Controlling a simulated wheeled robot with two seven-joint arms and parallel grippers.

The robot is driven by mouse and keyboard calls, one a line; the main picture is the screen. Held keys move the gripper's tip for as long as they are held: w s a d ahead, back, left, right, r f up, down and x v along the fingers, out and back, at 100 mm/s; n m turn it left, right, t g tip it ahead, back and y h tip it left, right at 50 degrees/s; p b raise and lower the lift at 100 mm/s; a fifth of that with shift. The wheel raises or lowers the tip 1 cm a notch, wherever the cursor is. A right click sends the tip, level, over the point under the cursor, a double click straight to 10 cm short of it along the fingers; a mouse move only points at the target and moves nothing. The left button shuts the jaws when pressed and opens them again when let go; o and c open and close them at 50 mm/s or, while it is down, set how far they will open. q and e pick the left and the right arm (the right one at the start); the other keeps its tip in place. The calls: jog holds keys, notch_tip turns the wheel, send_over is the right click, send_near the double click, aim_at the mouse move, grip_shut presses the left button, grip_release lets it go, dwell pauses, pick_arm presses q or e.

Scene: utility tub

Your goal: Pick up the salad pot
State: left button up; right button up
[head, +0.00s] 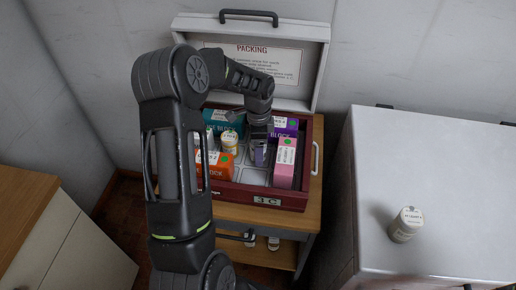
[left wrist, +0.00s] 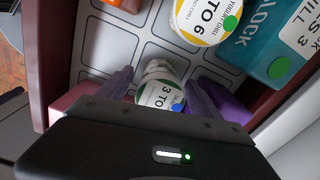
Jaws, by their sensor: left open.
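In the left wrist view, a small white pot (left wrist: 160,92) with a green-banded label reading "3 TO" and a blue dot stands between the fingers of my left gripper (left wrist: 162,80). Its full name is not readable, but it appears to be the salad pot. The two purple-grey fingers are open, one on each side of it; I cannot tell whether either touches it. In the head view my left gripper (head: 260,152) points down into the red-walled tub (head: 250,197), and the pot there is mostly hidden behind it. My right gripper is not in view.
Beside the gripper are a yoghurt pot (head: 229,141), orange box (head: 217,165), teal box (head: 222,120), purple box (head: 285,127) and pink box (head: 285,160). A raised lid marked "PACKING" (head: 262,65) stands behind. Another white pot (head: 406,224) stands on the white cabinet (head: 450,180).

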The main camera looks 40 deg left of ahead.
pick_arm(q)
jog(key=shift+c, duration=0.3)
jog(key=c, duration=1.5)
jog(key=shift+o, duration=0.2)
jog(key=shift+r, duration=0.1)
notch_tip(320, 180, up, 10)
jog(key=shift+f+b, duration=0.1)
jog(key=shift+b, duration=0.25)
